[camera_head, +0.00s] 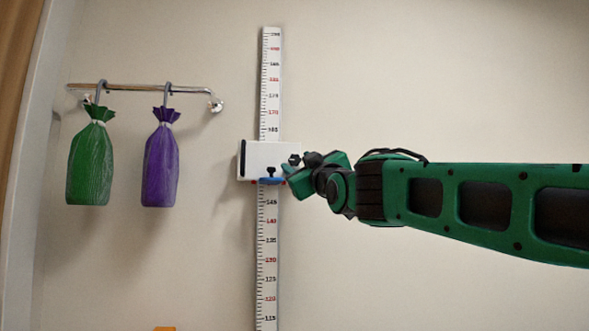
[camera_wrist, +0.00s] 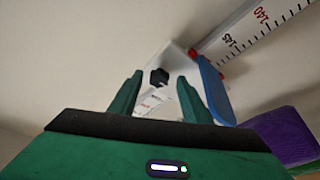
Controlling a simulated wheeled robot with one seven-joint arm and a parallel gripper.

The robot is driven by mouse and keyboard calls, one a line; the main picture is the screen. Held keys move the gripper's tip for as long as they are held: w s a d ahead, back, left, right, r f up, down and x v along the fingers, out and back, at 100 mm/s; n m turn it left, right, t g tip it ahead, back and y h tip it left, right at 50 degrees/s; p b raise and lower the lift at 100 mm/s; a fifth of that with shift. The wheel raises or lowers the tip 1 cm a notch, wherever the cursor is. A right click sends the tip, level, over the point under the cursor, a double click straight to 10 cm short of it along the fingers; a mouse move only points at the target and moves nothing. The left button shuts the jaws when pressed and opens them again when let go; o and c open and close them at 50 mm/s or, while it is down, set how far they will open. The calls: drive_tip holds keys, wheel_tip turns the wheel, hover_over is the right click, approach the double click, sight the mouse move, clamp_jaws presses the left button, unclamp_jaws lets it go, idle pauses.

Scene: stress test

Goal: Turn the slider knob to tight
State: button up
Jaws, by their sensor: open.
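The white slider (camera_head: 256,160) sits across the tall height ruler on the wall; its white side also shows in the wrist view (camera_wrist: 178,68). A black knob (camera_wrist: 160,77) stands out from that side in the wrist view. In the head view a black knob (camera_head: 295,159) shows at the slider's right edge, partly among the gripper parts. My gripper (camera_wrist: 161,84) is open, its green fingertips on either side of the knob, with gaps visible. In the head view my gripper (camera_head: 290,169) is close at the slider's right side. Small markings near the knob are too blurred to read.
A blue piece with red ends (camera_head: 271,181) and a small black part sit at the slider's bottom. The ruler (camera_head: 268,250) runs above and below. Green (camera_head: 90,165) and purple (camera_head: 160,168) bags hang from a rail at left. The wall at right is bare.

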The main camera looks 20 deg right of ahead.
drive_tip(key=shift+x, duration=0.8)
drive_tip(key=shift+c, duration=0.4)
drive_tip(key=c, duration=1)
